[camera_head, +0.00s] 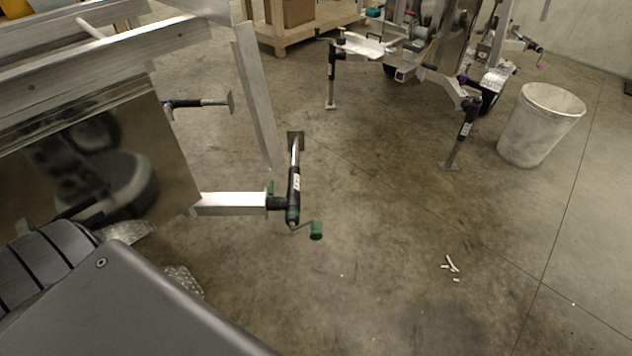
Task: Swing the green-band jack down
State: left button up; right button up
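The green-band jack (294,190) is a black tube with a white label and a green band near its lower end. It is joined to the end of a short aluminium arm (235,203) on the trailer at left. Its crank with a green handle (316,230) is at the near end. Its bright inner tube and dark foot plate (295,139) point away, up the picture, not down at the floor. I cannot tell its exact tilt. Neither of my grippers is in view.
A white bin (540,124) is at right. White sticks (450,264) lie on the otherwise clear floor.

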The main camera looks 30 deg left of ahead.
aim_at(291, 203)
jog(key=z, duration=0.25)
jog(key=i, duration=3.7)
jog(key=u, duration=2.75)
